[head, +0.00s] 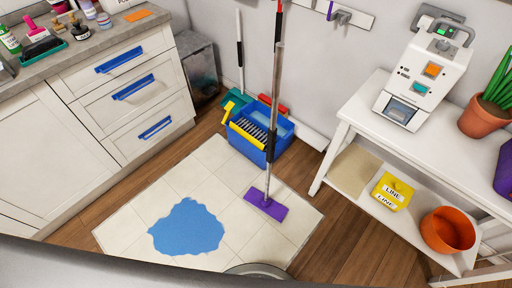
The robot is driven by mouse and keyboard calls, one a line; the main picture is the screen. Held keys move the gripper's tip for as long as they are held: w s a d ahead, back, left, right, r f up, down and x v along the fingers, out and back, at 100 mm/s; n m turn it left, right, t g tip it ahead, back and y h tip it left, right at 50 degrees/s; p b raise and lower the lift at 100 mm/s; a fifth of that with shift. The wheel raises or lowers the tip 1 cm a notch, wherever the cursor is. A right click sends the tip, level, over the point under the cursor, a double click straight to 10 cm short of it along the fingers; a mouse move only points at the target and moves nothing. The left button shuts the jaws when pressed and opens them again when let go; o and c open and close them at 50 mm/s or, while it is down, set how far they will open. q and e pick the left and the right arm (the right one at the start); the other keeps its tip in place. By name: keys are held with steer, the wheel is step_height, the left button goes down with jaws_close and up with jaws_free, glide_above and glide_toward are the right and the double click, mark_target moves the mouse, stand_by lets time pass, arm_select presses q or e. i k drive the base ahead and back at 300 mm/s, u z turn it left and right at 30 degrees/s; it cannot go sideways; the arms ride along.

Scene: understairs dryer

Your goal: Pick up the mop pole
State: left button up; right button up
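The mop pole (275,88) stands nearly upright in the middle of the head view, with a red upper part, a grey shaft and a black sleeve. Its purple flat head (266,205) rests on the pale tiles. The pole passes in front of a blue bucket (252,146) with a yellow wringer, and I cannot tell whether it touches it. The pole's top end runs to the upper edge of the picture. Neither of my grippers is in view.
A blue puddle (187,228) lies on the tiled floor (137,198). White drawers (130,92) stand left. A white shelf table (345,111) stands right, holding a white machine (428,78) and plant pot (484,117). A second pole (239,55) leans by the wall. Tiles around the puddle are clear.

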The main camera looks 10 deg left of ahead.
mark_target(266, 201)
steer(key=z, duration=1.65)
steer(key=i, duration=1.25)
steer(key=u, duration=2.35)
